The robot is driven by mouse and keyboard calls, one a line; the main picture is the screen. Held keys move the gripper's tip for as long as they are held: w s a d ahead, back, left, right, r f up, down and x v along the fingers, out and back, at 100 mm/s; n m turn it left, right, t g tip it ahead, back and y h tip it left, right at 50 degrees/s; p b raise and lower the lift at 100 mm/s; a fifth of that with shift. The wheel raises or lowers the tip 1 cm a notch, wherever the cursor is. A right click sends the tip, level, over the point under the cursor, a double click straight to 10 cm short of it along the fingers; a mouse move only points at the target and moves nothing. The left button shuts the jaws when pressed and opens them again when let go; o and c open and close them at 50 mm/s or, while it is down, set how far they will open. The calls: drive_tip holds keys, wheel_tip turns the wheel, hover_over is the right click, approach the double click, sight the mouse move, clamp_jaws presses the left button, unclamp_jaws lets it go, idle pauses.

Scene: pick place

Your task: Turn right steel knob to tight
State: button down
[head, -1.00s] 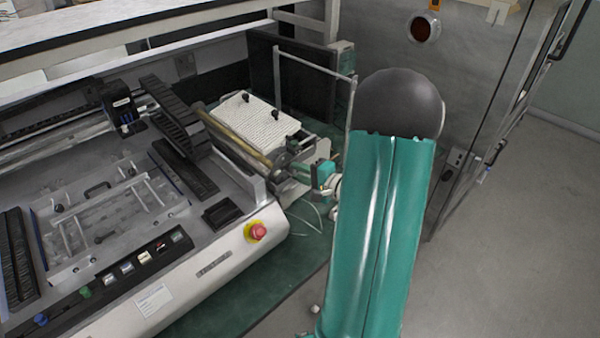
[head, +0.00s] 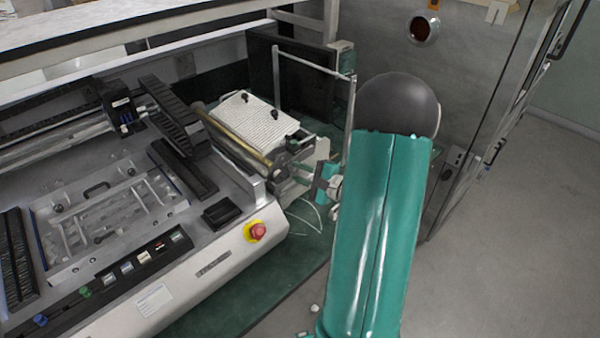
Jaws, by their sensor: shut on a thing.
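My gripper (head: 299,174) is at the right end of the feeder unit (head: 284,160), beside the machine. It points left, towards the steel parts at that end. Its teal fingers are shut on what I take to be the right steel knob. The knob is small and mostly hidden by the fingers, so I cannot see how tight it is. My teal arm with a dark joint cap covers the middle right of the picture.
A white ribbed plate (head: 250,122) with black knobs lies on top of the feeder. A red stop button (head: 257,230) sits on the machine's front corner. A metal frame (head: 313,66) stands behind. Grey floor (head: 500,250) is clear on the right.

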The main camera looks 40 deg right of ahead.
drive_tip(key=c, duration=1.2)
unclamp_jaws()
drive_tip(key=v, duration=1.4)
drive_tip(key=shift+w+a, duration=0.1)
